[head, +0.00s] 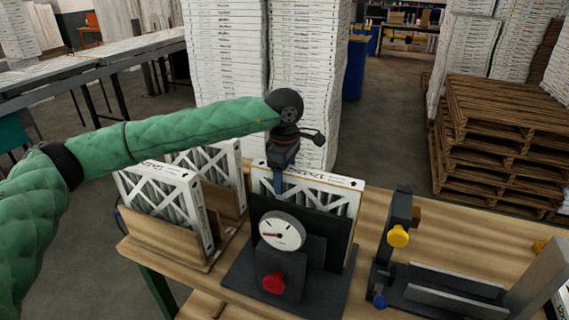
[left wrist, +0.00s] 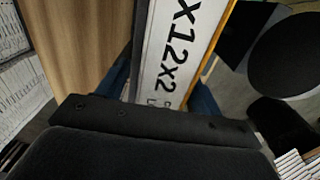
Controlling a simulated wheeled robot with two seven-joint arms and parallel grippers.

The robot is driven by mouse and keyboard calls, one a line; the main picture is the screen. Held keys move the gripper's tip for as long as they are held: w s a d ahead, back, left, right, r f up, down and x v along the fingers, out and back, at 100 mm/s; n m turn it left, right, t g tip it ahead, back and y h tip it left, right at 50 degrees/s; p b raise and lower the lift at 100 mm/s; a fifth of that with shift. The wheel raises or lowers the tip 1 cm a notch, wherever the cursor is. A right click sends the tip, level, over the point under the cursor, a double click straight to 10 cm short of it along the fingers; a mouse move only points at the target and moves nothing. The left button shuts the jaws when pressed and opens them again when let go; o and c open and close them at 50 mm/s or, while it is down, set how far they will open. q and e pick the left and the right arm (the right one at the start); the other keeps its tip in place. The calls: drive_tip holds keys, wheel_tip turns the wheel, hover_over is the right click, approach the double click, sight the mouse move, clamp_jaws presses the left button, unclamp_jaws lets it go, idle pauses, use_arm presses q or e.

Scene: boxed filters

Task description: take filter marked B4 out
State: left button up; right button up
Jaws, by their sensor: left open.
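A white-framed pleated filter (head: 325,182) stands upright in a black fixture (head: 330,225) with a round dial gauge (head: 282,232). Its top edge shows printed size text, and this edge also shows in the left wrist view (left wrist: 178,45). My left gripper (head: 278,184) points down over the left part of that edge. Its blue fingers are open, one on each side of the frame in the left wrist view (left wrist: 165,98). Two more filters stand in a wooden rack (head: 165,238) to the left, the front one (head: 165,195) nearer. I cannot read a B4 mark on any filter. My right gripper is out of view.
The fixture has a red knob (head: 274,283) in front. A black clamp stand (head: 393,240) with yellow and blue knobs is on the wooden bench (head: 375,205) to the right. Tall stacks of white boxes (head: 225,50) and pallets (head: 495,140) stand behind.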

use_arm(q)
drive_tip(key=shift+f, duration=0.25)
drive_tip(key=c, duration=1.1)
drive_tip(key=shift+c, duration=0.2)
drive_tip(key=shift+s+a+r+b, duration=0.15)
drive_tip(key=shift+s+b, duration=0.2)
drive_tip(key=shift+b, duration=0.25)
drive_tip(key=shift+b, duration=0.75)
